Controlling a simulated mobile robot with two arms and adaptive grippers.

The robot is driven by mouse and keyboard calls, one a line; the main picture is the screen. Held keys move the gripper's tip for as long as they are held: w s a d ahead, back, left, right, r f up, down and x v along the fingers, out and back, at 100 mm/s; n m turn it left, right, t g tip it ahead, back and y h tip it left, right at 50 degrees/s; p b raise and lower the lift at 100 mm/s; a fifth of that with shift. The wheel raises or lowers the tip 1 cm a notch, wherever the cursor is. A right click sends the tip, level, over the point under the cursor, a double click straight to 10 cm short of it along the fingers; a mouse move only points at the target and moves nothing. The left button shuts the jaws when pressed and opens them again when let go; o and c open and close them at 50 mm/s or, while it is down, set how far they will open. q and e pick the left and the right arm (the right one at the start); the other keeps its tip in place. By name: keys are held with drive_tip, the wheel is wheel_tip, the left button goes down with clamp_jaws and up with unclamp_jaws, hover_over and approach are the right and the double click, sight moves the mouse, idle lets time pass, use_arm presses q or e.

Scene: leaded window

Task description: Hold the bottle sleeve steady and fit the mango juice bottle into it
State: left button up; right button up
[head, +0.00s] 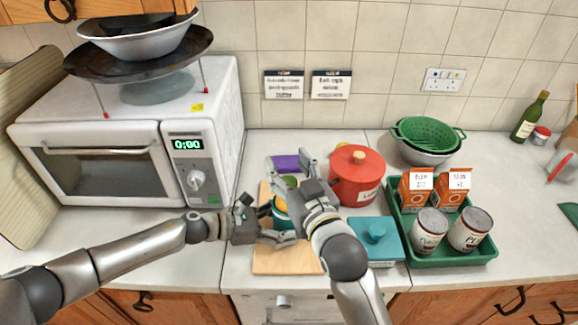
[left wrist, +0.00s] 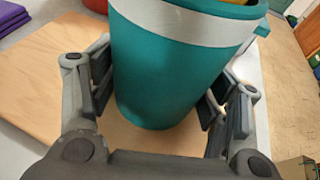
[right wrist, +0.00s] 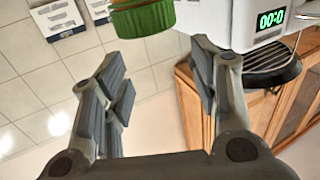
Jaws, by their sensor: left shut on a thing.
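The bottle sleeve (left wrist: 165,75) is a teal cup with a pale grey band near its rim. It stands over the wooden board, and part of it (head: 281,221) shows in the head view. My left gripper (head: 268,222) is shut on it, one finger on each side. Something yellow-orange (left wrist: 241,5) shows inside the sleeve's rim, probably the mango juice bottle. A ribbed green cap (right wrist: 148,18) shows at the top of the right wrist view, probably the bottle's. My right gripper (head: 291,172) is open and empty beside the cap. Its arm hides part of the sleeve and bottle.
The wooden board (head: 272,262) lies under the sleeve. A purple cloth (head: 284,162) lies behind. A red pot (head: 357,177) and a teal-lidded box (head: 377,240) stand close on the right, then a green tray (head: 455,257) with cartons and cans. A microwave (head: 90,155) stands left.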

drive_tip(key=shift+r, duration=0.1)
drive_tip(key=shift+r, duration=0.35)
drive_tip(key=shift+s+d+r, duration=0.1)
drive_tip(key=shift+s+r, duration=0.05)
drive_tip(key=shift+s, duration=0.1)
drive_tip(key=v, duration=1.1)
drive_tip(key=shift+s, duration=0.25)
drive_tip(key=shift+d, duration=0.1)
use_arm(q)
drive_tip(key=o, duration=0.8)
drive_tip(key=shift+o, duration=0.2)
